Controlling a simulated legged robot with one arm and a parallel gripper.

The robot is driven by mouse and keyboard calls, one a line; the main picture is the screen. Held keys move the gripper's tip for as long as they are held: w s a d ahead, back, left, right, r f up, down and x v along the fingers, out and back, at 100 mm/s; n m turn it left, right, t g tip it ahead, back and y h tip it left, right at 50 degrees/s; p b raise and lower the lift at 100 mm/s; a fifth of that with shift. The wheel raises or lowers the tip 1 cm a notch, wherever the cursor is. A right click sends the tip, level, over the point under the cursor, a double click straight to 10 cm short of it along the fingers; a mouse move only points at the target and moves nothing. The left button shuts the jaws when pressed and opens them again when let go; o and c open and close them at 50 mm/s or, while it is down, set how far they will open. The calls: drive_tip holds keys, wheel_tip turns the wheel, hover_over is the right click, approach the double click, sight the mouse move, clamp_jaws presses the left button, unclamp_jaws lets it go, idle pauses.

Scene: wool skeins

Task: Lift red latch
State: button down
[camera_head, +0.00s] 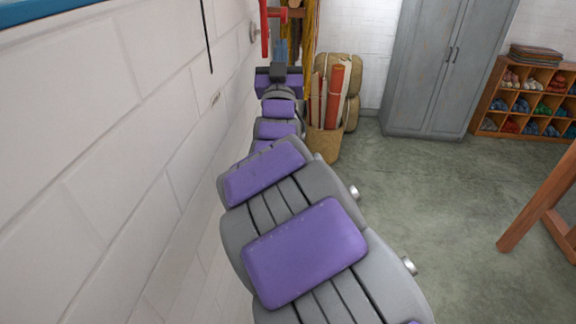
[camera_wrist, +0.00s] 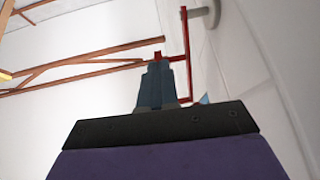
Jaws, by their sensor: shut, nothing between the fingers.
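The red latch (camera_head: 265,30) is on the white wall at the top middle of the head view, beside a round grey mount. In the wrist view the latch (camera_wrist: 187,45) is a thin upright red bar on the right, with a short red arm reaching left to the fingertips. My gripper (camera_wrist: 157,63) is shut and empty, its fingers pointing up toward that arm. The fingertips overlap the arm's end in the picture; I cannot tell whether they touch. In the head view my purple and grey arm stretches along the wall toward the latch.
The white block wall (camera_head: 90,150) runs close along the left of my arm. A basket (camera_head: 325,143) with rolls stands right of the arm. Behind are a grey cabinet (camera_head: 425,70) and a wool shelf (camera_head: 530,97). Wooden beams (camera_wrist: 80,62) cross the wrist view's left.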

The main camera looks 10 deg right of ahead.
drive_tip(key=s+a+f+t+b, duration=0.2)
drive_tip(key=s+f+b, duration=0.7)
drive_tip(key=f+b, duration=0.3)
wheel_tip(320, 180, down, 12)
drive_tip(key=w+d+g+y, duration=0.2)
drive_tip(key=g+y, duration=0.1)
drive_tip(key=g, duration=0.4)
drive_tip(key=shift+w+d+n, duration=0.15)
drive_tip(key=shift+w+n, duration=0.05)
drive_tip(key=shift+n, duration=0.1)
